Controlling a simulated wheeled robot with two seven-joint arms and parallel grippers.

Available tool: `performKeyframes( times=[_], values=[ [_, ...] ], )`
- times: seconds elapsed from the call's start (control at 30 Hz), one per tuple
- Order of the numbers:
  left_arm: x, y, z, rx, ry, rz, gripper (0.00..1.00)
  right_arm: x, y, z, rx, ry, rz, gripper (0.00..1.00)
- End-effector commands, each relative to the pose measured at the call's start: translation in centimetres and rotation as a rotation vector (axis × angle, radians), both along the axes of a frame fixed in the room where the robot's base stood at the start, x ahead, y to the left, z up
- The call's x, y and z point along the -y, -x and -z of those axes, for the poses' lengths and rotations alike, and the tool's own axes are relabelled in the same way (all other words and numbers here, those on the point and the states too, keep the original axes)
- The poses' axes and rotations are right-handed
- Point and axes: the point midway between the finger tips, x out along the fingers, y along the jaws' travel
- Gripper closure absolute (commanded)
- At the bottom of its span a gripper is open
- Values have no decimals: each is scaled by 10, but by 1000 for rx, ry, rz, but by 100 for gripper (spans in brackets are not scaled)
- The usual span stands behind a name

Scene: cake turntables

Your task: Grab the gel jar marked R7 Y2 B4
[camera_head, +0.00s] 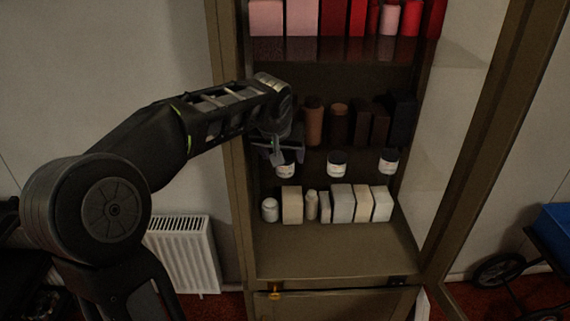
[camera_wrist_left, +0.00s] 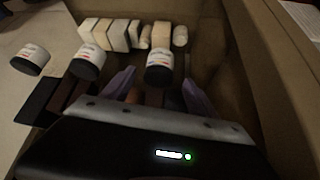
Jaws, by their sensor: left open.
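Three dark gel jars with white labels stand in a row at the front of the cabinet's middle shelf: a left jar (camera_head: 286,168), a middle jar (camera_head: 337,164) and a right jar (camera_head: 389,162). The label print is too small to read, so I cannot tell which is R7 Y2 B4. My left gripper (camera_head: 279,152) is open and empty just above the left jar. In the left wrist view the order is reversed: that left jar (camera_wrist_left: 159,66) lies ahead between the open fingers (camera_wrist_left: 157,92), with the middle jar (camera_wrist_left: 88,64) and right jar (camera_wrist_left: 30,60) further left.
Behind the jars stand several brown and black containers (camera_head: 338,124). The shelf below holds several cream and white boxes and bottles (camera_head: 343,203), and the shelf above holds pink and red ones (camera_head: 302,17). The cabinet's side frame (camera_head: 232,150) is close to my left arm. A glass door (camera_head: 475,130) stands open at right.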

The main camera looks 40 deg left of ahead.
Motion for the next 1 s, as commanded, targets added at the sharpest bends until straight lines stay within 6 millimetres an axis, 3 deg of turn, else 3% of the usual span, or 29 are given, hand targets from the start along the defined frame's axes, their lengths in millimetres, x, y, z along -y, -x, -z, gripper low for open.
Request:
performKeyframes(
  times=[0.37, 1.0],
  values=[
    [-10, -24, 38, -4, 1, -1, 32, 1, 2, -15, -6, 4, 2, 100],
    [-10, -25, 40, -2, 1, 0, 34, 1, 2, -14, -6, 4, 2, 100]
  ],
)
